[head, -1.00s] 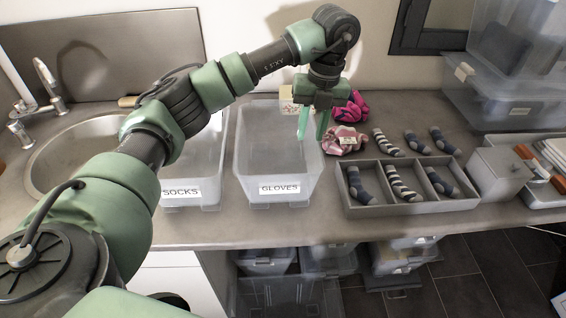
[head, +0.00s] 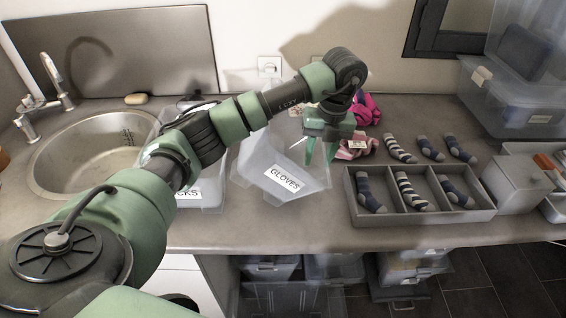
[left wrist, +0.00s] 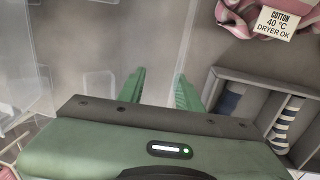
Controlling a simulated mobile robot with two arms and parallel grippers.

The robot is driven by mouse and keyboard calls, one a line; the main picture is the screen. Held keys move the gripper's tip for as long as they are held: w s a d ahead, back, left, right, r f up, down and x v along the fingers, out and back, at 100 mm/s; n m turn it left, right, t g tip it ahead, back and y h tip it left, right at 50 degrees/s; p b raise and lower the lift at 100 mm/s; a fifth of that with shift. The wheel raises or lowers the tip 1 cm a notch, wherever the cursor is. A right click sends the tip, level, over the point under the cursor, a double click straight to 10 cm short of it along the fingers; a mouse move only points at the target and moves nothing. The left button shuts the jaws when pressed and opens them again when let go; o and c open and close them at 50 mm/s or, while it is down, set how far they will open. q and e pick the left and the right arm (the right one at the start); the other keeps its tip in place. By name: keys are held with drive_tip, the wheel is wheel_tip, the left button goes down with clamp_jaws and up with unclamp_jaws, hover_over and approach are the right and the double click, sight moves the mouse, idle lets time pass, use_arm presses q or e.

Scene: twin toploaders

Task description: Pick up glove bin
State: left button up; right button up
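The glove bin (head: 262,175) is a clear plastic bin labelled GLOVES, on the grey counter. It sits skewed, its label sloping down to the right; I cannot tell whether it is turned or tipped. My left gripper (head: 320,152) points down at the bin's right side, its green fingers apart. In the left wrist view the fingers (left wrist: 158,84) also stand apart, with no object visibly clamped between them. A clear wall edge runs close to the right finger; whether they touch is unclear. My right gripper is not in view.
The socks bin (head: 208,193) stands to the left, partly behind my left arm. A grey divided tray (head: 350,205) with several socks is to the right. Pink gloves (head: 368,108) and a pink tagged item (head: 357,147) lie behind. A sink (head: 75,165) is at the left.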

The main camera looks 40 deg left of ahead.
use_arm(q)
drive_tip(key=shift+s+a+f, duration=0.15)
drive_tip(key=shift+s+f, duration=0.05)
drive_tip(key=shift+f, duration=0.5)
clamp_jaws()
